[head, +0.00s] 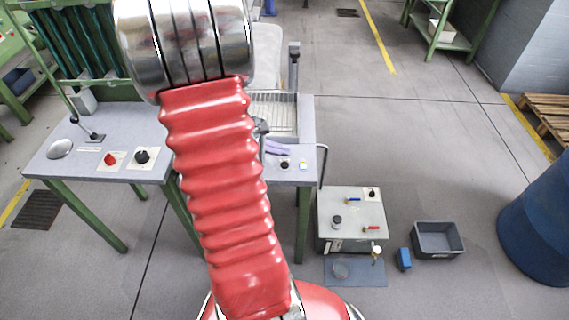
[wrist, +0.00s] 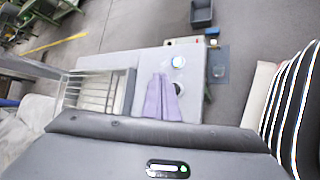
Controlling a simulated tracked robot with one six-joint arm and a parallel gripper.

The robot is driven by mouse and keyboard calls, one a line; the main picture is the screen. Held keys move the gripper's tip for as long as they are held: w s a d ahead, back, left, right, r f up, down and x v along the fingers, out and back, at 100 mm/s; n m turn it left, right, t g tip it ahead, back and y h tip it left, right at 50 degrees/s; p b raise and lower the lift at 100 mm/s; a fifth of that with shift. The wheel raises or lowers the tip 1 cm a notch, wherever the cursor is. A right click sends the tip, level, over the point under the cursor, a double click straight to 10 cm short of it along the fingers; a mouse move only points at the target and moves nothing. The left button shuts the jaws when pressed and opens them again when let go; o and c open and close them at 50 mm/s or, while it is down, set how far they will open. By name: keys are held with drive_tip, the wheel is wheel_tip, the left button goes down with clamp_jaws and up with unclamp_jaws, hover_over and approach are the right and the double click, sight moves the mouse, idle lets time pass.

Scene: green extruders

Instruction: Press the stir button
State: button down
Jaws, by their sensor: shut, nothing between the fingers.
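Two small round buttons sit near the front of the right-hand bench: a dark one (head: 285,164) and a white one (head: 303,165). No legible label shows which is the stir button. My gripper (head: 287,150) has lilac fingers, shut and empty, pointing towards the buttons. In the wrist view the gripper tips (wrist: 160,76) lie just left of both buttons. I see no clear contact; the height above the bench is hard to judge.
A wire rack (head: 272,112) stands behind my fingers on the bench. A left bench (head: 60,170) carries a red knob (head: 110,159) and a black knob (head: 142,156). A grey control box (head: 350,235), a blue mat (head: 365,273) and a grey crate (head: 458,250) are at right.

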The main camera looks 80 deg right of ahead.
wheel_tip(320, 180, up, 2)
drive_tip(key=shift+r, duration=0.25)
idle(0.8)
drive_tip(key=w+a+r+m+t+y, duration=0.3)
drive_tip(key=w+a, duration=0.5)
drive_tip(key=a, duration=0.6)
drive_tip(key=w+a+r+m+t+y, duration=0.15)
drive_tip(key=w+a+r+t, duration=0.45)
drive_tip(key=a, duration=0.7)
drive_tip(key=w+a+r+n+t+y, duration=0.1)
drive_tip(key=a+r, duration=0.3)
drive_tip(key=a, duration=0.5)
drive_tip(key=w+a+r+n+t+y, duration=0.1)
drive_tip(key=w+a+r+n, duration=0.2)
drive_tip(key=a, duration=0.7)
drive_tip(key=shift+w+r+t, duration=0.15)
drive_tip(key=shift+r+t, duration=0.25)
drive_tip(key=shift+r, duration=0.3)
